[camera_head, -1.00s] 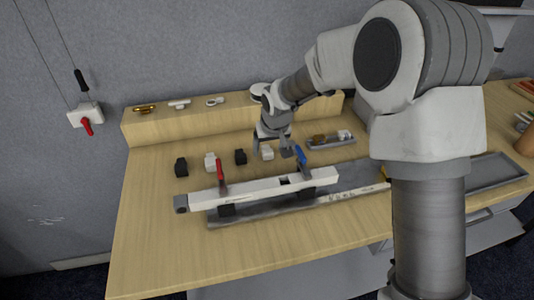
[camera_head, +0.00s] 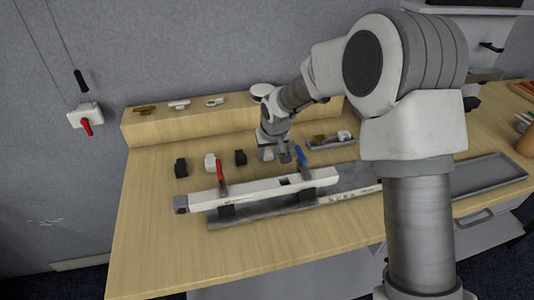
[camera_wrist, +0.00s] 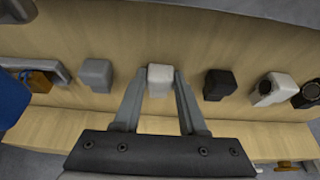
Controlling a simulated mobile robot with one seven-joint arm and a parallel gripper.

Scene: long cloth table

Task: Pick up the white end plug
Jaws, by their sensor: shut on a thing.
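The white end plug (camera_wrist: 160,79) is a small block between the two fingers of my gripper (camera_wrist: 160,76) in the wrist view. My gripper is shut on it, with one finger at each side. In the head view the plug (camera_head: 266,153) shows partly beside my gripper (camera_head: 277,157), which hides some of it. The plug appears at table level; I cannot tell whether it touches the wood.
Beside it stand a light grey block (camera_wrist: 97,74), a black block (camera_wrist: 217,83) and another white block (camera_wrist: 268,89). A long white beam (camera_head: 255,190) with red and blue clamps lies in front. A small tray (camera_head: 330,144) is at the right. A raised shelf runs behind.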

